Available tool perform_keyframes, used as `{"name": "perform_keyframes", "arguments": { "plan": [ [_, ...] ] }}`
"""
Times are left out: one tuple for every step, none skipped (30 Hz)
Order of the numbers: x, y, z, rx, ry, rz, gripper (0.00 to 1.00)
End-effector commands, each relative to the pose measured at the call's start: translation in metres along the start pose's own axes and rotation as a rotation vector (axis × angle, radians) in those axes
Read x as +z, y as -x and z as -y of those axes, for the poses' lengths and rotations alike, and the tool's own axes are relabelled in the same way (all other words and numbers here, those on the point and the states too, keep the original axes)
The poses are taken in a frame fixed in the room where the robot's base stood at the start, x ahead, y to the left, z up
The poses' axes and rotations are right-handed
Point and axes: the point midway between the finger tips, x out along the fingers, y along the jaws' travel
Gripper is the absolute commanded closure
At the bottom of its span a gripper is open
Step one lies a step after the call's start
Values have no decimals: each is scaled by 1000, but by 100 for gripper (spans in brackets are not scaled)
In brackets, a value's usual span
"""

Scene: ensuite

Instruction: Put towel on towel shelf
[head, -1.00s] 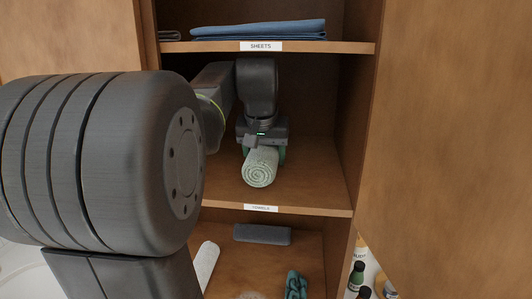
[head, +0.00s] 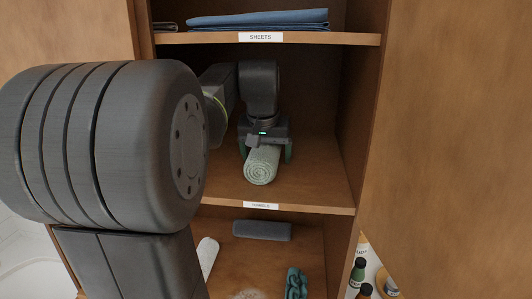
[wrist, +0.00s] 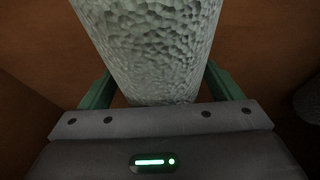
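The rolled pale green towel (head: 261,166) lies on the middle shelf, its spiral end facing out. This towel shelf (head: 318,188) carries a small label on its front edge that seems to read towels. My gripper (head: 266,153) is inside this compartment behind the towel, with a green finger on each side of it. In the wrist view, the towel (wrist: 155,45) lies between the fingers with dark gaps on both sides, so my gripper (wrist: 158,80) is open. The towel's far end is out of the wrist view.
Folded blue sheets (head: 262,19) lie on the shelf above, labelled sheets. Below are a dark grey folded cloth (head: 262,230), a white roll (head: 207,256) and a teal cloth (head: 296,283). An open door (head: 460,130) stands at the right, with bottles (head: 358,272) below it.

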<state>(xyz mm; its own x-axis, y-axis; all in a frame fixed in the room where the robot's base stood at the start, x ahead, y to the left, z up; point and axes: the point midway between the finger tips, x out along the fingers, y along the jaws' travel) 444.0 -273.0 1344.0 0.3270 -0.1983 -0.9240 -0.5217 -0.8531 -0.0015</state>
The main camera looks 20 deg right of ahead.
Motion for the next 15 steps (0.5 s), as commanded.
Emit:
{"name": "perform_keyframes", "arguments": {
  "plan": [
    [0,0,0,0,0,0,15],
    [0,0,0,0,0,0,15],
    [0,0,0,0,0,0,15],
    [0,0,0,0,0,0,15],
    [0,0,0,0,0,0,15],
    [0,0,0,0,0,0,15],
    [0,1,0,0,0,0,15],
    [-1,2,0,0,0,0,15],
    [-2,4,0,0,0,0,15],
    [-1,5,0,0,0,-1,15],
    [-1,6,0,0,0,-1,15],
    [-1,10,0,0,0,-3,15],
    [0,14,0,0,0,-3,15],
    [5,15,0,0,0,-1,15],
    [12,18,0,-1,0,-2,15]
  ]
}}
